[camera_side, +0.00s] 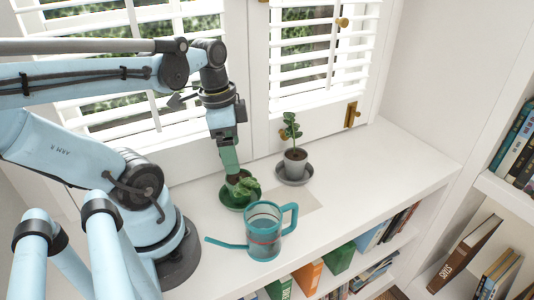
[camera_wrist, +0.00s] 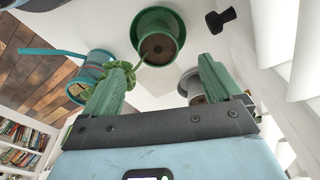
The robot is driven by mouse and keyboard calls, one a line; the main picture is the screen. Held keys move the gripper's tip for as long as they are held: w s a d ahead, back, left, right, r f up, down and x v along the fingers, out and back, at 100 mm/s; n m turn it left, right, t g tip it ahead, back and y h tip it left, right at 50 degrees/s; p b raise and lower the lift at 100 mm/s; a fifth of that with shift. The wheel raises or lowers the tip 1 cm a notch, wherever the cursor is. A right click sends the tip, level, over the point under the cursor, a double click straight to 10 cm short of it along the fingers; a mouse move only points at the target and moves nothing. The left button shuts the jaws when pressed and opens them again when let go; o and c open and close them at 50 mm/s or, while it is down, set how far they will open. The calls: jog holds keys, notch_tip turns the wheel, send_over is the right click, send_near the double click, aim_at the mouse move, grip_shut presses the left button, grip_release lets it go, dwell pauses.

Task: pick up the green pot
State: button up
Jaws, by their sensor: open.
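The green pot (camera_wrist: 160,24) shows in the wrist view from above, a round green rim around brown soil, with a stem leaning out toward leafy growth by my left finger. In the side view its green plant (camera_side: 246,189) spreads over a green saucer (camera_side: 229,204) on the white shelf top, and the pot is mostly hidden by leaves and fingers. My gripper (camera_side: 231,171) points down right above it. Its two green fingers (camera_wrist: 160,68) are apart with nothing held between them. The leaves overlap the left finger in the wrist view; I cannot tell whether they touch.
A teal watering can (camera_side: 264,240) stands close in front, its spout pointing left. A grey pot (camera_side: 295,161) with a plant sits on a grey saucer behind right. Shuttered windows (camera_side: 305,50) rise behind. Books (camera_side: 338,259) fill the shelf below. The counter at right is clear.

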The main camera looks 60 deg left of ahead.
aim_at(239, 178)
jog(key=shift+w+d+f, duration=0.15)
jog(key=shift+f, duration=1.35)
jog(key=shift+w+d+f, duration=0.1)
jog(key=shift+w+f, duration=0.05)
jog(key=shift+f, duration=1.3)
jog(key=shift+w+d+f, duration=0.15)
jog(key=shift+f, duration=1.35)
jog(key=c, duration=1.4)
jog(key=shift+c, duration=0.2)
jog(key=shift+r, duration=0.2)
notch_tip(239, 178, up, 13)
jog(key=shift+f, duration=0.2)
